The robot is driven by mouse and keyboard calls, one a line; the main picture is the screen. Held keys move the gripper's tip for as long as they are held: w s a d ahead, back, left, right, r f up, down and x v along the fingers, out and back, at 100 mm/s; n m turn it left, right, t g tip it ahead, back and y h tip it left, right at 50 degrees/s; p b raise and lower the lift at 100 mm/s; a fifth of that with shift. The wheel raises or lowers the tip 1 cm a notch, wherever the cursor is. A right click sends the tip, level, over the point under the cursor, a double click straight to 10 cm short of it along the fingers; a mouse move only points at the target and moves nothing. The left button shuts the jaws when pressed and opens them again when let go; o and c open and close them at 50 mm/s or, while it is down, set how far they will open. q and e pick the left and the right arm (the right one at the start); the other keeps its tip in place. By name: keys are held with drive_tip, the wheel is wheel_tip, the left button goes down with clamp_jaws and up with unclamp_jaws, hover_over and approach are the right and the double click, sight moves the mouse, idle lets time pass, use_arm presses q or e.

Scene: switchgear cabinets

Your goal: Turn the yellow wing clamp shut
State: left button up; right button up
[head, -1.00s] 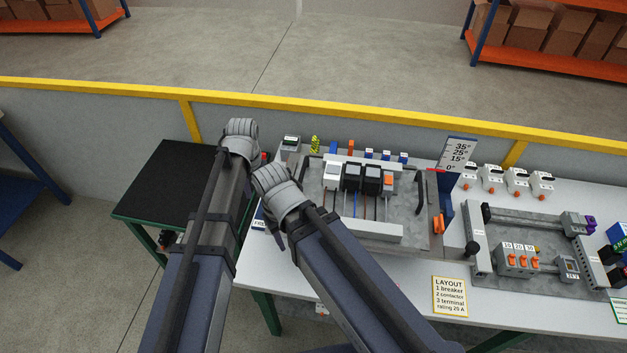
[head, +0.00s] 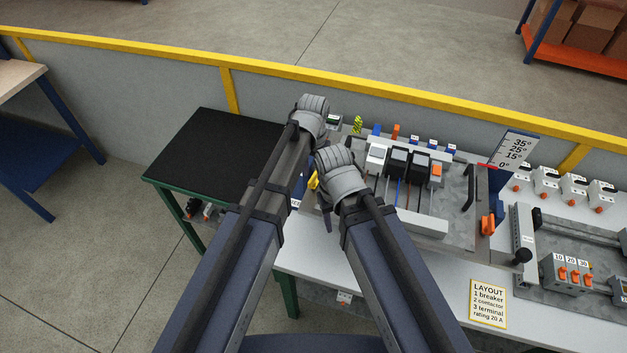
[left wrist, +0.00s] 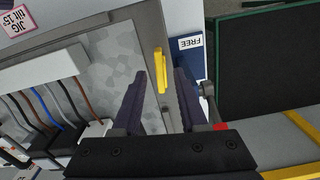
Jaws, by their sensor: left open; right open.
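The yellow wing clamp (head: 313,181) shows as a small piece at the left edge of the grey jig plate (head: 455,222), partly hidden by my right gripper. In the left wrist view the clamp (left wrist: 160,70) is a narrow yellow bar, roughly in line with the gap between my left fingers. My left gripper (left wrist: 160,76) is open with nothing held; whether the bar lies between the tips or beyond them I cannot tell. In the head view my left gripper (head: 312,115) is above the clamp and its fingers are hidden.
The plate carries a white breaker (head: 375,158) and dark contactors (head: 396,162) with wires. An orange clamp (head: 487,226) is at its right edge. A blue FREE label (left wrist: 191,47) lies beside the yellow clamp. A black-topped table (head: 215,155) stands left, clear on top.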

use_arm(q)
drive_tip(key=shift+f+b, duration=0.4)
drive_tip(key=shift+f, duration=0.45)
clamp_jaws()
